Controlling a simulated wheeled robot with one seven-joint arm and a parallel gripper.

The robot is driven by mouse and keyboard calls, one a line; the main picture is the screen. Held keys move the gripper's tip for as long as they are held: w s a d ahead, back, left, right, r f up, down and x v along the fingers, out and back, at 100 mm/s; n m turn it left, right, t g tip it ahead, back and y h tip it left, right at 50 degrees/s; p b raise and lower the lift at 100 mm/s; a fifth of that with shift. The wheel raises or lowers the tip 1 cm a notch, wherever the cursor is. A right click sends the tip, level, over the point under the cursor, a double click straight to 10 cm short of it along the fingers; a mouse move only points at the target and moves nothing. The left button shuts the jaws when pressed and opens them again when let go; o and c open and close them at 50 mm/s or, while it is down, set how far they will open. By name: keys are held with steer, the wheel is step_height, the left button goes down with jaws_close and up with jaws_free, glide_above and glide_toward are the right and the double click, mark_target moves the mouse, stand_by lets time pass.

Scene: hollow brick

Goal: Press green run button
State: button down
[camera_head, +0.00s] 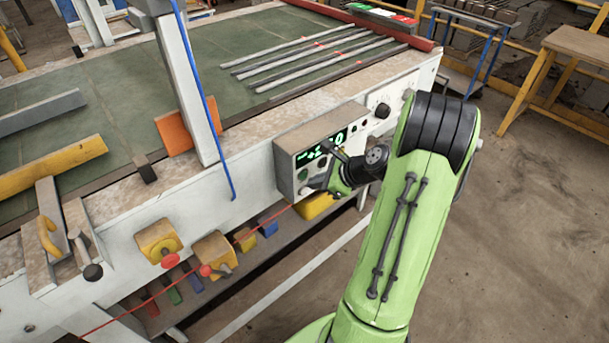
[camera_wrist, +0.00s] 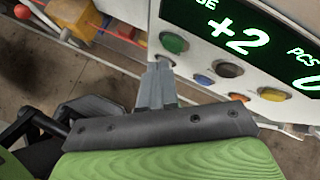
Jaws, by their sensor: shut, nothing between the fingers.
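The green button (camera_wrist: 174,42) is round and sits at the left end of the button row, under the lit display, in the wrist view. It also shows on the front of the control box (camera_head: 284,160) in the head view (camera_head: 303,174). My gripper (camera_wrist: 158,64) is shut and empty, its fingertips pointing at the panel. In the wrist view the tips end just below the green button. I cannot tell whether they touch the panel. In the head view my gripper (camera_head: 322,184) is in front of the box and partly hides its lower face.
A dark button (camera_wrist: 230,70) and a yellow button (camera_wrist: 272,94) are right of the green one. Yellow boxes with red knobs (camera_head: 171,260) hang along the machine's front. A red cord (camera_head: 262,222) runs below the control box. A white post (camera_head: 190,90) stands left of it.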

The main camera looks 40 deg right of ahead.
stand_by(0.8)
steer(key=shift+w+p, duration=0.4)
steer(key=shift+w, duration=0.05)
steer(key=shift+w, duration=0.35)
stand_by(0.4)
steer(key=shift+s+p, duration=0.4)
steer(key=shift+s, duration=0.4)
steer(key=shift+s, duration=2.5)
